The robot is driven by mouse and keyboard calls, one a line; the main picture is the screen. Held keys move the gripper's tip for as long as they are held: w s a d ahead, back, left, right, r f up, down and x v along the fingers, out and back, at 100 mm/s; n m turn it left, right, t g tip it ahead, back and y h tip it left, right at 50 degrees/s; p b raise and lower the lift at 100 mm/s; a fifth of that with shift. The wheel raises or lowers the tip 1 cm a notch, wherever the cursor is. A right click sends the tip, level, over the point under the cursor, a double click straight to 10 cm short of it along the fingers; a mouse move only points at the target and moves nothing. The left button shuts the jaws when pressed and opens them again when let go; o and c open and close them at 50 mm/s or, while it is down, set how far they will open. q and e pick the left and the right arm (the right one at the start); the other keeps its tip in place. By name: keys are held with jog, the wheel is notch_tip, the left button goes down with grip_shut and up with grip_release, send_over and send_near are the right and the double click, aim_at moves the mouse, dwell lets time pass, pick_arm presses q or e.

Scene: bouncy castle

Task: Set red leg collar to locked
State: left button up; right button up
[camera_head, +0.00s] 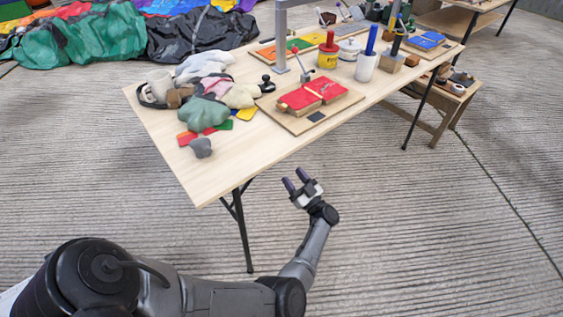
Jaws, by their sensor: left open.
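I cannot single out the red leg collar with certainty. A red two-part block (313,94) lies on a wooden board on the table, with a thin red-tipped lever (296,52) standing just behind it. The dark folding table legs (243,230) show no clear red collar. My left gripper (296,179) is open and empty. It is in front of the table's near edge, over the ridged floor, apart from everything. My right gripper is not in view.
The wooden table (150,120) carries a pile of cloths (205,75), a yellow pot with a red handle (329,50) and a white cup with a blue handle (367,62). A low wooden bench (437,120) stands at right. The floor in front is clear.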

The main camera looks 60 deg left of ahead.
pick_arm(q)
jog(key=w+b+x, duration=0.1)
jog(key=x, duration=0.6)
jog(key=shift+s+a, duration=0.15)
jog(key=shift+s, duration=0.35)
grip_shut()
